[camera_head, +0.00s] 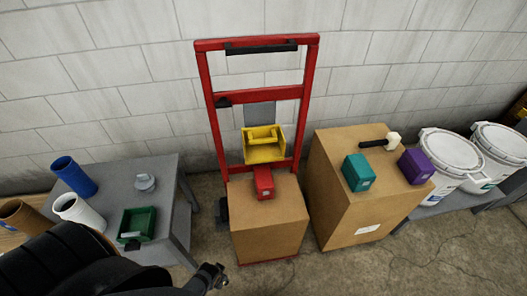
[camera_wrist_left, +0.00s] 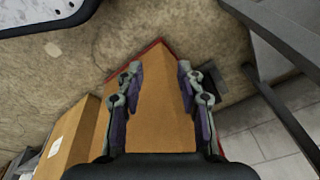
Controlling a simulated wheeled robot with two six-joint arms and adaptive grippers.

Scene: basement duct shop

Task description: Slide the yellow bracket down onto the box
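The yellow bracket (camera_head: 263,145) sits on the red upright frame of a hand truck (camera_head: 206,90), above the box and apart from it. The cardboard box (camera_head: 268,222) stands at the foot of the frame, with a small red box (camera_head: 264,182) on top near its back edge. My left gripper (camera_head: 210,278) shows small and dark at the bottom of the head view, in front and to the left of the box. In the left wrist view my left gripper (camera_wrist_left: 160,75) is open and empty, its fingers apart with a cardboard surface (camera_wrist_left: 160,115) beyond them. My right gripper is not in view.
A grey table (camera_head: 175,215) at left holds a green bin (camera_head: 137,224), blue and white tubes and a grey fitting. At right, a larger carton (camera_head: 340,195) carries teal and purple boxes and a mallet (camera_head: 380,142). White buckets (camera_head: 448,155) stand beyond. Front right floor is clear.

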